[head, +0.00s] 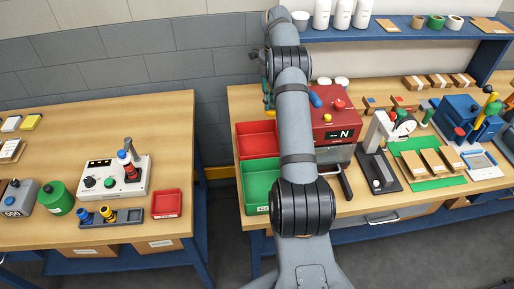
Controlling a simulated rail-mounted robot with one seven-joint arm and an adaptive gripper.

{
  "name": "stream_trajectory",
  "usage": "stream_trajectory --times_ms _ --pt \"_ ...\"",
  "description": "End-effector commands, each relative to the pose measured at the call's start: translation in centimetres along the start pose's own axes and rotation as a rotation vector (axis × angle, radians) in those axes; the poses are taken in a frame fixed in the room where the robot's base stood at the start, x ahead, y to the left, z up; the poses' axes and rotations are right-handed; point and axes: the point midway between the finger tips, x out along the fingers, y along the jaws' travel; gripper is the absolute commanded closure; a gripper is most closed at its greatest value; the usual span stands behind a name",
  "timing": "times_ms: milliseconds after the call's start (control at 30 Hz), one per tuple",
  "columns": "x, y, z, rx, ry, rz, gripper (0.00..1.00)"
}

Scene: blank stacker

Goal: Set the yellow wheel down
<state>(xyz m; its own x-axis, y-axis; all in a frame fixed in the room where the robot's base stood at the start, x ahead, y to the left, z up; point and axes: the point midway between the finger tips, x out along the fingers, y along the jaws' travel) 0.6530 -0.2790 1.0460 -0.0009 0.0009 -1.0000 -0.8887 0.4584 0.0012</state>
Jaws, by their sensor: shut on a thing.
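My gripper (265,83) is at the back left of the right-hand bench, beyond the red tray, and is partly hidden behind my own arm. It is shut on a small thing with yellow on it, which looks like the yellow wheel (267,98). The wheel shows only as a few pixels beside my arm, so its tilt and its height above the bench cannot be told. The fingertips are too small to make out.
A red tray (256,136) and a green tray (259,183) stand just in front. A red machine marked N (338,128) is to the right, partly behind my arm. A blue shelf (400,31) overhangs the back. The left bench (75,120) has free room behind.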

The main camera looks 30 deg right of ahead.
Motion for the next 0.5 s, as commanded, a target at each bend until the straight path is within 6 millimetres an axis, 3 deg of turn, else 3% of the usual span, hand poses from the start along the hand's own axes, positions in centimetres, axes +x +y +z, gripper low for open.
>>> stream_trajectory --times_ms 167,500 --pt "1.4 0.9 0.7 0.018 0.000 0.001 1.00" --pt "4.5 5.0 4.8 0.014 -0.001 0.002 1.00"
